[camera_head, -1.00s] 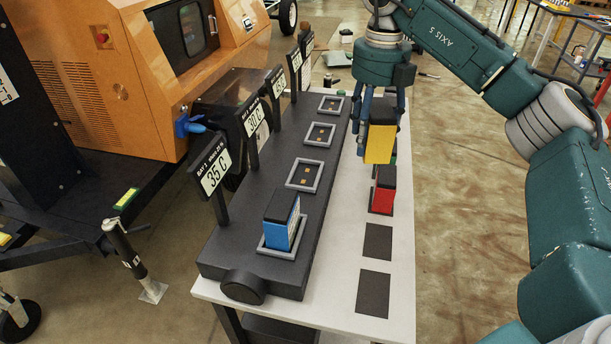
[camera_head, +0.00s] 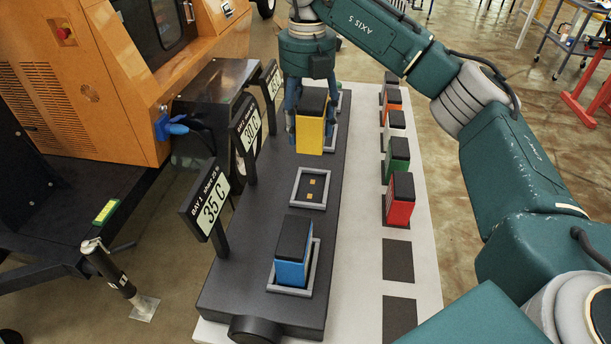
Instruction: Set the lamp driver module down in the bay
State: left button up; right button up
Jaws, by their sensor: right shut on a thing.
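A yellow module with a black top (camera_head: 311,135) is held upright in my right gripper (camera_head: 311,108), whose fingers are shut on its sides. I take it as the lamp driver module; no label on it is readable. It is over the long black base (camera_head: 235,282), in front of a grey-framed bay (camera_head: 333,138) that it mostly hides. I cannot tell whether its underside touches the base. A nearer framed bay (camera_head: 325,189) is empty, with small gold contacts. A blue module (camera_head: 291,262) stands in the nearest bay. My left gripper is not in view.
On the white table (camera_head: 362,290), several modules stand in a row at right, including a red one (camera_head: 399,200) and a green one (camera_head: 396,160). Two dark pads nearest are bare. Display signs (camera_head: 208,206) on posts line the left side of the base.

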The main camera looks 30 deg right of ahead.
notch_tip(320, 180, down, 11)
jog(key=shift+r+p, duration=0.15)
jog(key=shift+p, duration=0.45)
jog(key=shift+w+f, duration=0.1)
jog(key=shift+f, duration=0.2)
notch_tip(320, 180, down, 3)
jog(key=shift+f, duration=0.35)
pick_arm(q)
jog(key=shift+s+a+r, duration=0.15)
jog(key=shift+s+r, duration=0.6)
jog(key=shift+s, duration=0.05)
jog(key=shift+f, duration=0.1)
